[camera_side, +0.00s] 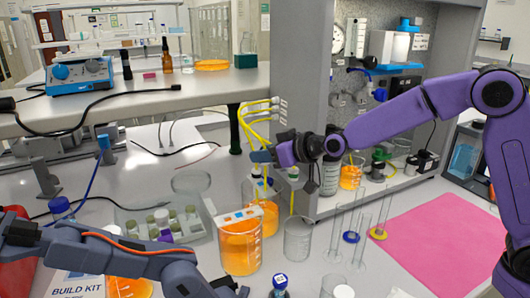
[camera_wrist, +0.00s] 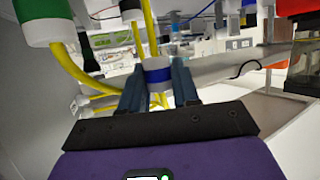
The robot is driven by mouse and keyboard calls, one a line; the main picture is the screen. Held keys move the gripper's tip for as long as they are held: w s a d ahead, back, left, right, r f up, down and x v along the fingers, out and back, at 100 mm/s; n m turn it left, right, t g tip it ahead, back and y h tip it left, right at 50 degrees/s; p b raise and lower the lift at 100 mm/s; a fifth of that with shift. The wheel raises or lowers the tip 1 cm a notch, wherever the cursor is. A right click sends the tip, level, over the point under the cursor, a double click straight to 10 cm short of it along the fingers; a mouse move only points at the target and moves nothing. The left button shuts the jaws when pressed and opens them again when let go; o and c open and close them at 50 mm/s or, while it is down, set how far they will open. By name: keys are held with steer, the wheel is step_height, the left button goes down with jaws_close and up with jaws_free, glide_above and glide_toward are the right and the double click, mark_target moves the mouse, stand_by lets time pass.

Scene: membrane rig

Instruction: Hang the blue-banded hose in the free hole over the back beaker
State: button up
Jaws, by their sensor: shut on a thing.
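My gripper (camera_side: 263,156) is shut on the collar of the blue-banded hose, above the back beaker area. In the wrist view the blue-and-white collar (camera_wrist: 157,73) sits between my two fingers (camera_wrist: 158,88), with yellow tube above and below it. The back beaker (camera_side: 267,216) holds orange liquid and stands behind the front beaker (camera_side: 240,250), also orange. A white holder strip (camera_side: 240,214) lies across the front beaker's top. A green-banded hose fitting (camera_side: 293,173) hangs just right of my gripper; it also shows at the wrist view's upper left (camera_wrist: 45,22). The free hole cannot be made out.
An empty beaker (camera_side: 298,240) and tall glass cylinders (camera_side: 356,240) stand to the right, before a pink mat (camera_side: 435,240). A tray of vials (camera_side: 160,228) is at left. A grey-blue arm (camera_side: 130,250) crosses the lower left. Yellow tubes (camera_side: 250,125) rise behind my gripper.

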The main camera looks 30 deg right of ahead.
mark_target(265, 171)
steer(key=shift+f, duration=2.35)
stand_by(1.5)
steer(key=o, duration=1.2)
steer(key=shift+r, duration=3.05)
